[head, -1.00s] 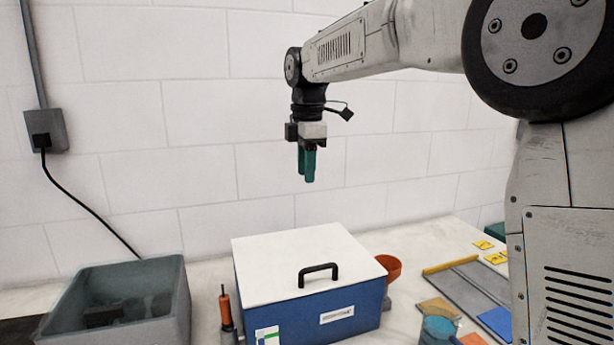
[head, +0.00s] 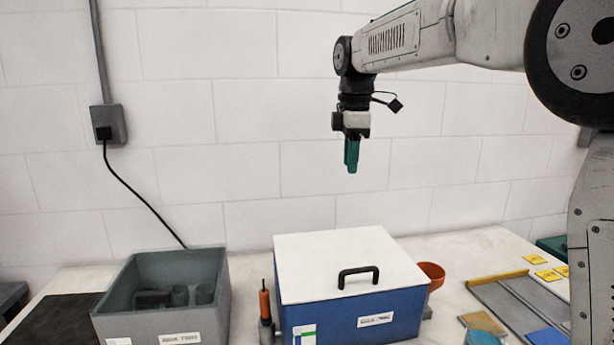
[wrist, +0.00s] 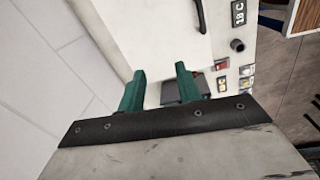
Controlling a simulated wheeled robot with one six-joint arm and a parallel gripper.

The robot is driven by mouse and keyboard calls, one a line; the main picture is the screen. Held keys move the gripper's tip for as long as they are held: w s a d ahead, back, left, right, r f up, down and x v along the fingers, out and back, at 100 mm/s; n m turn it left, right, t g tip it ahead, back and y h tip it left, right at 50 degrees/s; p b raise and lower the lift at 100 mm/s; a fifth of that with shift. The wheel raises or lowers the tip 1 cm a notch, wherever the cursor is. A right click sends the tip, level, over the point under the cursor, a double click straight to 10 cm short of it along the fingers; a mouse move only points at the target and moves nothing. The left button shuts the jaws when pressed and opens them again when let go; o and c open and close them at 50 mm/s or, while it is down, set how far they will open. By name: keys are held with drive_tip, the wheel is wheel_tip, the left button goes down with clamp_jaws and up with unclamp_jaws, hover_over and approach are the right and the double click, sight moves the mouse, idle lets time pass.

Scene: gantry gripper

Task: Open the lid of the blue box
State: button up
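The blue box (head: 345,322) stands on the bench in the head view. Its flat white lid (head: 325,255) is closed, with a black bar handle (head: 358,276) near the front edge. My gripper (head: 352,170) hangs well above the lid, fingers pointing down, touching nothing. In the wrist view its two green fingers (wrist: 160,70) stand apart with nothing between them. I cannot make out the blue box in the wrist view.
A grey open bin (head: 110,318) with dark items stands left of the box. An orange-handled tool (head: 265,302) is close to its left side, an orange cup (head: 433,272) to its right. A grey tray (head: 520,300) lies further right.

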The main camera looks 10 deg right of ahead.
drive_tip(key=s+d+f+m, duration=0.3)
drive_tip(key=s+f+m, duration=0.25)
drive_tip(key=s, duration=0.75)
drive_tip(key=s+d+f+m, duration=0.3)
drive_tip(key=s+f+m, duration=0.25)
drive_tip(key=s, duration=0.75)
drive_tip(key=s+d+f+m, duration=0.35)
drive_tip(key=s+m, duration=0.25)
drive_tip(key=s, duration=0.7)
drive_tip(key=n+t, duration=0.1)
drive_tip(key=n, duration=1.8)
approach(360, 269)
drive_tip(key=f, duration=0.5)
drive_tip(key=w+f, duration=0.1)
drive_tip(key=f, duration=0.2)
drive_tip(key=shift+w, duration=0.15)
